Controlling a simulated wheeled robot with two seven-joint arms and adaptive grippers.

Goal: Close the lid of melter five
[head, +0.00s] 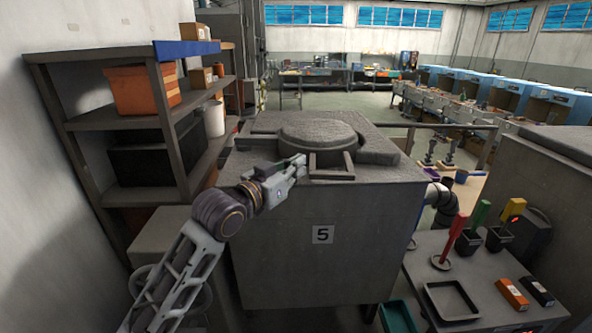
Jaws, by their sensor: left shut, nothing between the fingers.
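Melter five (322,263) is a large grey box with a "5" plate on its front, in the middle of the head view. Its round grey lid (318,131) lies flat on top, with a frame-like handle at its front edge. The lid appears to cover the opening; I cannot see any gap beneath it. My left gripper (299,162) is shut and empty at the front left of the melter's top, close beside the handle. I cannot tell whether it touches the handle. My right gripper does not show; a piece of arm is partly visible behind the melter's right side.
A shelf (110,120) with boxes stands close on the left. A side table (455,268) at the right holds a black tray (452,300), coloured-handled tools and small boxes. Another grey unit (560,170) stands at the far right. Open floor lies behind the melter.

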